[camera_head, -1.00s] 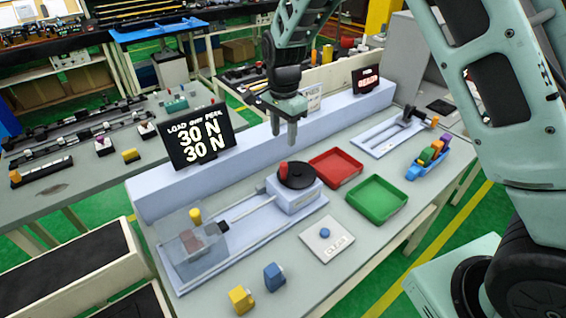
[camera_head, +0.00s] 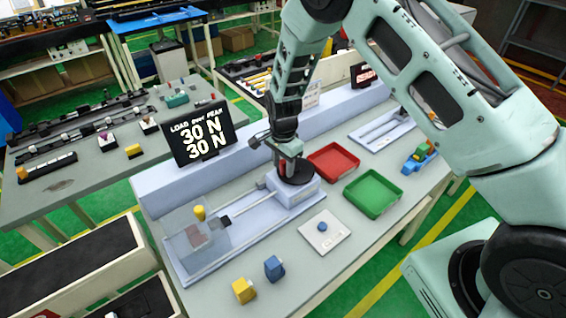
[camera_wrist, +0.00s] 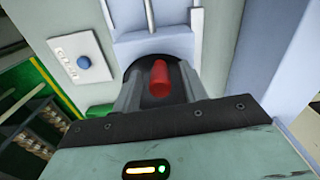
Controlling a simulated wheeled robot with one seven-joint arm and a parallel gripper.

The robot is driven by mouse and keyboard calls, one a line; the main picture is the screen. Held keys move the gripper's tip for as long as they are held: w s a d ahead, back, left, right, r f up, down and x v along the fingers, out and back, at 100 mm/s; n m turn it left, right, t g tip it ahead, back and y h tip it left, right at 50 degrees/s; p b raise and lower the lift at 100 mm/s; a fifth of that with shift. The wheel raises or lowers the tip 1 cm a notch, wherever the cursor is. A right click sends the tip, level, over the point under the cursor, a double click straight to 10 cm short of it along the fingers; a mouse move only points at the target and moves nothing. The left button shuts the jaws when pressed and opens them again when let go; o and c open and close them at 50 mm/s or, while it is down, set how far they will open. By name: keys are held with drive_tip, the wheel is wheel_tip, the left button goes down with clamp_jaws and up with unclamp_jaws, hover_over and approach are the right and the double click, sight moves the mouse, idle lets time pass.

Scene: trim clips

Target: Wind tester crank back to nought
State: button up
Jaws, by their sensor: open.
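The tester (camera_head: 190,262) lies along the bench, with a black crank disc (camera_head: 298,174) on its block at the right end. The crank's red knob (camera_wrist: 159,78) stands between my gripper's fingers in the wrist view, with no clear contact on either side. My gripper (camera_head: 286,163) is open, pointing down over the crank disc, and hides most of the knob in the head view. A clear guard (camera_head: 190,243) covers a part at the tester's left end.
A red tray (camera_head: 333,161) and a green tray (camera_head: 373,194) sit right of the crank. A plate with a blue button (camera_head: 322,227) lies in front. A yellow clip (camera_head: 244,291) and a blue clip (camera_head: 274,268) stand at the front edge.

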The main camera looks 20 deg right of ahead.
sight(305, 177)
clamp_jaws()
drive_tip(key=n+b, duration=0.1)
drive_tip(key=s+n+b, duration=0.1)
drive_tip(key=n, duration=0.1)
drive_tip(key=shift+d+f, duration=0.1)
drive_tip(key=shift+d, duration=0.05)
drive_tip(key=n+b, duration=0.1)
drive_tip(key=s+d+n+b, duration=0.1)
drive_tip(key=n, duration=0.1)
drive_tip(key=n+b, duration=0.1)
drive_tip(key=n, duration=0.1)
drive_tip(key=shift+s+d, duration=0.15)
drive_tip(key=shift+s, duration=0.15)
drive_tip(key=n, duration=0.2)
drive_tip(key=d+n+b, duration=0.1)
drive_tip(key=n, duration=0.1)
drive_tip(key=s+d+n+b, duration=0.1)
drive_tip(key=shift+n, duration=0.4)
drive_tip(key=n, duration=0.1)
drive_tip(key=d+n+b, duration=0.1)
drive_tip(key=n, duration=0.1)
drive_tip(key=shift+d, duration=0.1)
drive_tip(key=shift+w+d+r+n, duration=0.1)
drive_tip(key=shift+d+n, duration=0.15)
drive_tip(key=shift+n, duration=0.55)
drive_tip(key=shift+d+r+n, duration=0.1)
drive_tip(key=shift+d+n, duration=0.15)
drive_tip(key=shift+n, duration=0.55)
